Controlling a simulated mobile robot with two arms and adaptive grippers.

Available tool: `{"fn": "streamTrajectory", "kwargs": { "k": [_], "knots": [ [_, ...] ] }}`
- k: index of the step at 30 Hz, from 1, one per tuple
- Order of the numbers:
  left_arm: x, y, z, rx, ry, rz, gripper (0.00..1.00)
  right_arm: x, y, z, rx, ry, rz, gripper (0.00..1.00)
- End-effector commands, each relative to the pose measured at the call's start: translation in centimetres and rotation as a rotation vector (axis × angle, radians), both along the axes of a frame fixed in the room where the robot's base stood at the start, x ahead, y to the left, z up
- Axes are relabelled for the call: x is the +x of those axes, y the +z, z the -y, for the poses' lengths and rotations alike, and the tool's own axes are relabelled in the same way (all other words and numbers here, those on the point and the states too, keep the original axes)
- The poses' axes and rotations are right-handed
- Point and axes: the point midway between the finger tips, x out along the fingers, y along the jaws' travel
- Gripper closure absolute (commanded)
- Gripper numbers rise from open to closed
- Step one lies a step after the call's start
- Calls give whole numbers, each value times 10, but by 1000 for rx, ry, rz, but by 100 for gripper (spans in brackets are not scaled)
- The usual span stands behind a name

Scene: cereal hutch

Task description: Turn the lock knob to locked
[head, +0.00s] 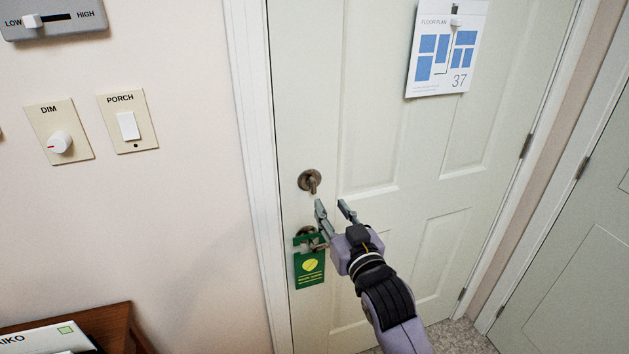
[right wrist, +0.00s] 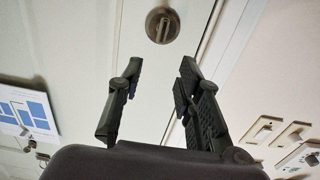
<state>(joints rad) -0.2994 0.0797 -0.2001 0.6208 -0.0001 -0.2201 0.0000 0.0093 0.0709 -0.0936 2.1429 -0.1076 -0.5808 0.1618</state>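The lock knob (head: 311,181) is a round bronze plate with a small turn piece, on the left side of the pale door (head: 370,120). The turn piece looks roughly upright in the head view. The knob also shows at the top of the right wrist view (right wrist: 162,25), beyond the fingertips. My right gripper (head: 332,205) is open and empty, just below and to the right of the knob and apart from it. Its two fingers show spread in the right wrist view (right wrist: 158,75). My left gripper is not in view.
A door handle with a green hang tag (head: 309,265) is below the knob, close to my right gripper. A floor plan sheet (head: 447,50) hangs on the door. A dimmer (head: 60,141) and porch switch (head: 128,125) are on the left wall. A wooden table (head: 115,322) stands lower left.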

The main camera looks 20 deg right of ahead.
Motion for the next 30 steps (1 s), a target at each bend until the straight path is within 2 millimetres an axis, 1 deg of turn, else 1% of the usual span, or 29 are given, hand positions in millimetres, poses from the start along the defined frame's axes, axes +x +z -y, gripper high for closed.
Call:
{"fn": "streamTrajectory", "kwargs": {
  "k": [1,6,12,15,21,30],
  "knots": [
    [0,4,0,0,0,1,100,13,2,-1,0,0,0,68],
    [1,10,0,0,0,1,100,50,2,-2,0,0,-1,68],
    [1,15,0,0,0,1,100,86,2,-3,-1,1,0,68],
    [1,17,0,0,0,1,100,98,1,-4,0,1,-1,68],
    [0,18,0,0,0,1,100,111,0,-4,0,1,-1,68],
    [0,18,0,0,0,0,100,112,-1,-4,0,1,-1,68]
  ]
}}
